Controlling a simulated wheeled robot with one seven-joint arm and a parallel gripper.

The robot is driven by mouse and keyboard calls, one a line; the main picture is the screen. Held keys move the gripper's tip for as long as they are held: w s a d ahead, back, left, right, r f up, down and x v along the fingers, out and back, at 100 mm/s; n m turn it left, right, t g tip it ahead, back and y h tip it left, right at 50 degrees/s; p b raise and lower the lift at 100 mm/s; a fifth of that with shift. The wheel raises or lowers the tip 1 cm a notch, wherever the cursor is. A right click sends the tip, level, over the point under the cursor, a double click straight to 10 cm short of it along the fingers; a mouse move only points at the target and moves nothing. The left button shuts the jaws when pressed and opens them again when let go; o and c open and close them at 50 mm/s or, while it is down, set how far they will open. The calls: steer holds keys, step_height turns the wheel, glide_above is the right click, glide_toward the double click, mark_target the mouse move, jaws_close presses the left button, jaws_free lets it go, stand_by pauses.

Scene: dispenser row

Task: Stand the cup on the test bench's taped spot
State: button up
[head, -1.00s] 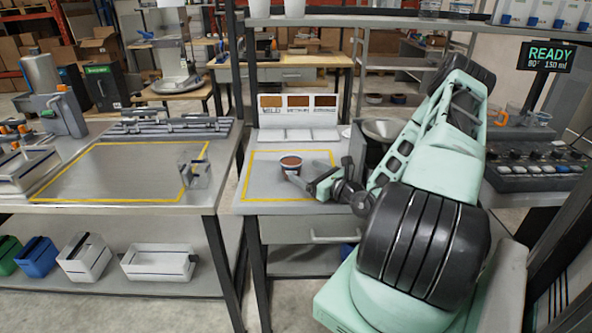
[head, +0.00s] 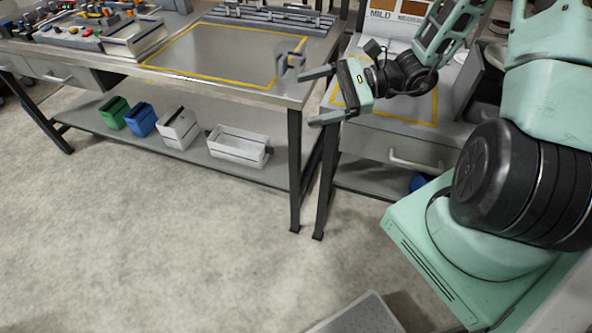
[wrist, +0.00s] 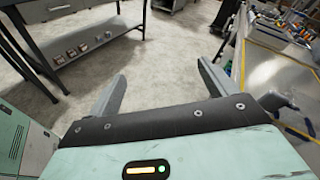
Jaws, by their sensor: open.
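No cup can be made out in the current head or wrist view. My wrist covers much of the yellow-taped spot (head: 436,106) on the bench (head: 385,140) with the colour card, so a cup there may be hidden. My gripper (head: 322,95) is open and empty, with its fingers pointing left over the gap between the two benches. In the wrist view my gripper (wrist: 160,90) has its fingers spread with only floor between them.
The left bench carries a larger taped rectangle (head: 215,50), with a grey bracket-like piece (head: 290,58) at its right edge. Several bins, including a white tray (head: 238,147), sit on its lower shelf. The floor (head: 150,240) in front is clear.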

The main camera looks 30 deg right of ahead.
steer(key=s+a+r+n+g+h, duration=0.2)
steer(key=s+a+n+h, duration=0.5)
steer(key=n, duration=0.6)
steer(key=s+a+r+n+g+h, duration=0.3)
steer(key=s+a+n+h, duration=0.3)
steer(key=s+a+n, duration=0.3)
steer(key=shift+s+r+n+g+h, duration=0.4)
steer(key=shift+s+n+g, duration=0.1)
steer(key=shift+s+n, duration=1.35)
steer(key=shift+w, duration=0.2)
